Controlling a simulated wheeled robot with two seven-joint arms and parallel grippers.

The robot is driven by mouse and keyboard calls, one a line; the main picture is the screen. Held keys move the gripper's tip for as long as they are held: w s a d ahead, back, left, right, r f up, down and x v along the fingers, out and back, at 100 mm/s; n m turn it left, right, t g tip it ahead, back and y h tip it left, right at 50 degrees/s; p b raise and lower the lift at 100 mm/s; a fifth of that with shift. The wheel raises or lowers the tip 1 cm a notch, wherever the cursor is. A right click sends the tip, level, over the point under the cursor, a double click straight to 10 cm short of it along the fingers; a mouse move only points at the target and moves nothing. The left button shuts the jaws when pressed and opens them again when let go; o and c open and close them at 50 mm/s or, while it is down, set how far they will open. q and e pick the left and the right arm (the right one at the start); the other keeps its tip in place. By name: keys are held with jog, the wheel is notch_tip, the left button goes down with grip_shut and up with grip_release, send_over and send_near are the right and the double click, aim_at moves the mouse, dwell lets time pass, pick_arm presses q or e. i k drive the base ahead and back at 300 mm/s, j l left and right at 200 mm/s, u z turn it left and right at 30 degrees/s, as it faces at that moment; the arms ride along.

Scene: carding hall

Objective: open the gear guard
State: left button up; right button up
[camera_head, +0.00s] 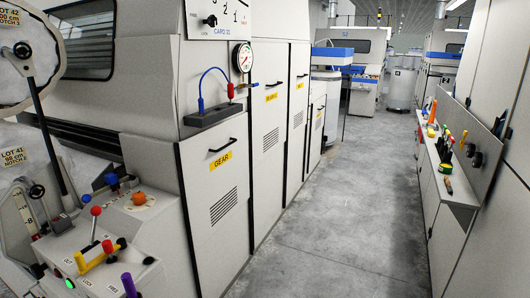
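The gear guard (205,190) is a pale grey upright panel on the card machine, left of the picture's middle. It bears a yellow label reading GEAR (220,161), with a black bar handle (222,146) above it and a slotted vent (224,207) below. The guard looks closed, flush with the cabinet. Neither of my grippers is in view.
A grey concrete aisle (325,220) lies clear right of the guard. A control console (110,255) with coloured levers stands at front left. A tool-laden shelf (447,170) lines the right.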

aim_at(215, 165)
jog(key=i+l, duration=0.1)
jog(key=i, duration=0.4)
jog(key=i+l, duration=0.1)
jog(key=i, duration=0.35)
jog(key=i+l+u, duration=0.1)
jog(key=i+u, duration=0.3)
jog(key=i+l+u, duration=0.2)
jog(key=u, duration=0.15)
jog(key=i+l+u, duration=0.75)
jog(key=k+j, duration=0.05)
jog(key=k, duration=0.05)
